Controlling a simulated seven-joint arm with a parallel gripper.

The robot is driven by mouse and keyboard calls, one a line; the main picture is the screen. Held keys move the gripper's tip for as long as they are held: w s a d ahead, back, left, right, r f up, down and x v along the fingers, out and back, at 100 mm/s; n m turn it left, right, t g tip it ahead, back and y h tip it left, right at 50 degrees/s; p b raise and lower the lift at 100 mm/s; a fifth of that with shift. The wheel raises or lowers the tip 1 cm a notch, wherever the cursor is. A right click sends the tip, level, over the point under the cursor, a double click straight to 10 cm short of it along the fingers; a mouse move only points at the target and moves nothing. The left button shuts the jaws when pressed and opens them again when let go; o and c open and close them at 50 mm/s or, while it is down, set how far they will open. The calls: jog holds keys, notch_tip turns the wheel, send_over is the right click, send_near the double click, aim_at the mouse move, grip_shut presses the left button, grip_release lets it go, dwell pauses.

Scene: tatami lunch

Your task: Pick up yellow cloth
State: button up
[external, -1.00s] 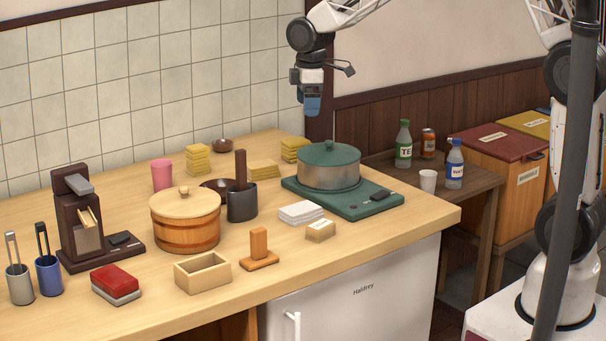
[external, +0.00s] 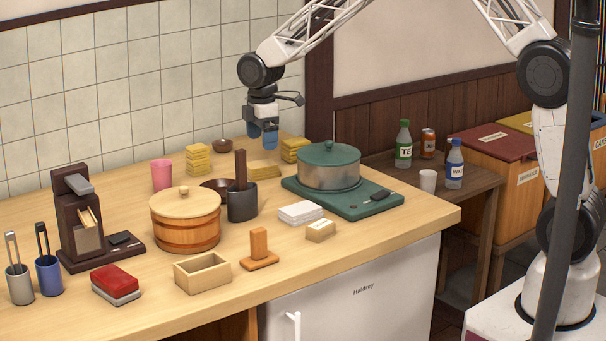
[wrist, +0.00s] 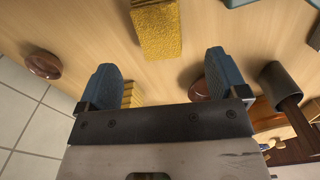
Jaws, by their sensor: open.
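My gripper (external: 263,137) is open and empty, above the back of the counter near these piles. In the wrist view, my gripper (wrist: 158,85) has its fingers spread.
A small brown bowl (external: 222,146) is near the wall. A pot (external: 328,167) on a green burner (external: 360,205) is to the right. A wooden tub (external: 186,222) stands front left.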

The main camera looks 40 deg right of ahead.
aim_at(261, 164)
jog(key=shift+f, duration=1.3)
jog(key=shift+a+f, duration=0.15)
jog(key=shift+f, duration=2.5)
jog(key=c, duration=1)
jog(key=shift+r, duration=0.1)
jog(key=shift+r, duration=4.95)
